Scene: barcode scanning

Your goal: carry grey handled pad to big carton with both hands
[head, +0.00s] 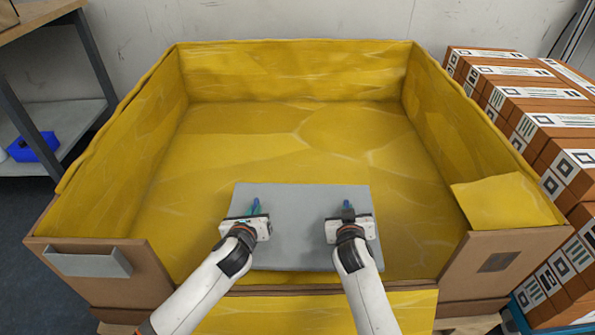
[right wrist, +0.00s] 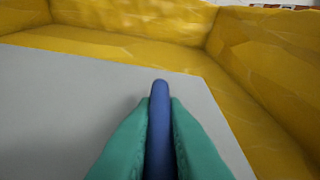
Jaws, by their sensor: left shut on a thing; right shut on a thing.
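The grey pad (head: 298,220) is a flat grey board with two blue handles, seen over the front part of the big carton (head: 90,268). The carton is open and lined with yellow sheet, with a low cut-out in its front wall. My left gripper (head: 256,208) is shut on the pad's left handle. My right gripper (head: 347,208) is shut on the right handle; in the right wrist view its green fingers (right wrist: 160,125) press both sides of the blue handle (right wrist: 160,92). Whether the pad touches the carton floor I cannot tell.
Stacks of brown boxes with printed labels (head: 545,120) stand to the right of the carton. A metal-legged shelf (head: 75,115) with a blue item (head: 35,147) is at the left. The yellow-lined carton floor (head: 290,140) beyond the pad is empty.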

